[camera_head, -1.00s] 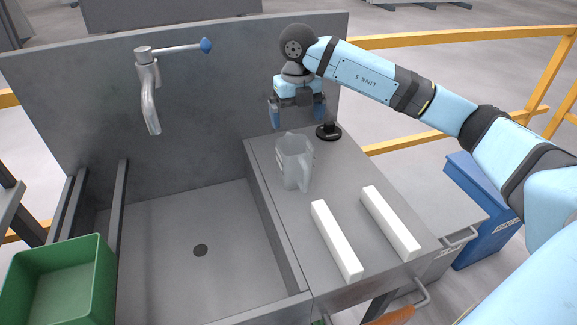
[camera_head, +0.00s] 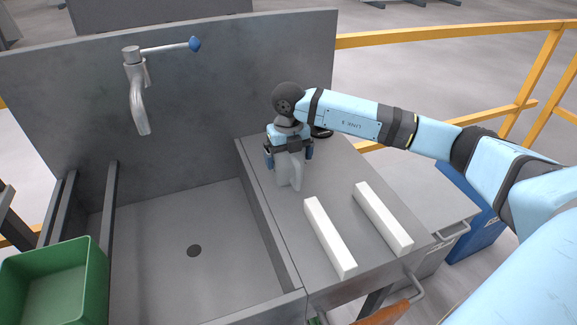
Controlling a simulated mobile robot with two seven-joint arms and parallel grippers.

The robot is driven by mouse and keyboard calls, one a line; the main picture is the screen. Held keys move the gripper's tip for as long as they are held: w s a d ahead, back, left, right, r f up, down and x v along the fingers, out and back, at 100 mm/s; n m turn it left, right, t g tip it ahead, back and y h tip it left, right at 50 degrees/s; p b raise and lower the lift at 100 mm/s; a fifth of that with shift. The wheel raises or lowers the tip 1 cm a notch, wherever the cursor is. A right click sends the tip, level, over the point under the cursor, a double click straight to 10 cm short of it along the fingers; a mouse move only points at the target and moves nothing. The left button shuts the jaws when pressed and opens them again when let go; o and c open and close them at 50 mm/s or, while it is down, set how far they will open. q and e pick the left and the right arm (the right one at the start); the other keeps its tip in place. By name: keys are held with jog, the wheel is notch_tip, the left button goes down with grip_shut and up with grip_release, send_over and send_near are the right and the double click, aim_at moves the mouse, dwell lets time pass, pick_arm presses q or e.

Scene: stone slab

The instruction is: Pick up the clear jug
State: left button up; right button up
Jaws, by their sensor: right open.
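The clear jug (camera_head: 284,176) stands upright on the grey slab beside the sink, with its handle (camera_head: 296,172) toward the right. My right gripper (camera_head: 288,158) is over the jug from above, its fingers spread on either side of the jug's top. It is open, and the jug's rim is hidden behind it. I cannot tell whether a finger touches the jug. My left gripper is not in the picture.
Two white bars (camera_head: 330,236) and (camera_head: 383,217) lie on the slab in front of the jug. A black round object (camera_head: 321,132) is behind the gripper. The sink (camera_head: 190,215) with a tap (camera_head: 140,95) is left, and a green bin (camera_head: 60,285) stands lower left.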

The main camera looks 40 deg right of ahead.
jog(key=c, duration=0.7)
